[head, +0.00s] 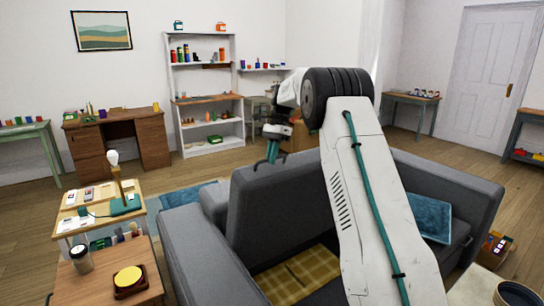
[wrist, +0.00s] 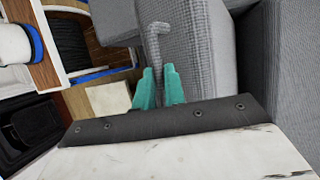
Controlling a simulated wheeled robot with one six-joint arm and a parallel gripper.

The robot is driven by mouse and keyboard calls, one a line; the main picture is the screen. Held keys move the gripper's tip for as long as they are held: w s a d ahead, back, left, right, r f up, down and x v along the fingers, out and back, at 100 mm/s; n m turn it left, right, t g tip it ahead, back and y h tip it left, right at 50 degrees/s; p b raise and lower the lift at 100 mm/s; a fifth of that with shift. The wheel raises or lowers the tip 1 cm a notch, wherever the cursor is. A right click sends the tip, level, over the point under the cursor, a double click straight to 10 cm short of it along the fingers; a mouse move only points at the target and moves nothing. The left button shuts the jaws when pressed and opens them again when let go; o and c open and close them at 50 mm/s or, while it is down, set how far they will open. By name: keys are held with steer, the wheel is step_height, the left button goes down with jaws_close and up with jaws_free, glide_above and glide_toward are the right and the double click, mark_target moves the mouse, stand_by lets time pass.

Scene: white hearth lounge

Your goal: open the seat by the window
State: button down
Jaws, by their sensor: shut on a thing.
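The grey sofa (head: 195,255) fills the lower middle of the head view. A grey seat panel (head: 265,205) stands raised and steeply tilted, and a yellow plaid cloth (head: 300,272) shows in the space below it. My gripper (head: 272,154) is at the top edge of this panel. In the wrist view the teal fingers (wrist: 159,74) are close together at a grey bent handle (wrist: 155,45) on grey fabric, shut on it. My arm hides the middle of the sofa and part of the panel. No window shows.
A blue cushion (head: 430,217) lies on the sofa's right side. A small table with a lamp (head: 118,185) and a wooden stand with a yellow disc (head: 128,278) stand close at left. A white shelf (head: 205,95) and a desk (head: 118,140) are behind, with open floor before them.

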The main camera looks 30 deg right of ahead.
steer(key=c, duration=1.5)
jaws_free()
steer(key=shift+w+a+f, duration=0.1)
steer(key=shift+w+f, duration=0.05)
steer(key=shift+f, duration=0.45)
steer(key=shift+d+r, duration=0.1)
steer(key=shift+d, duration=0.1)
steer(key=shift+d, duration=0.1)
steer(key=shift+d+r, duration=0.2)
steer(key=shift+r, duration=0.15)
steer(key=v, duration=0.6)
steer(key=shift+w+a+r, duration=0.15)
steer(key=shift+a+r, duration=0.05)
steer(key=shift+d+r, duration=0.1)
steer(key=shift+r, duration=0.25)
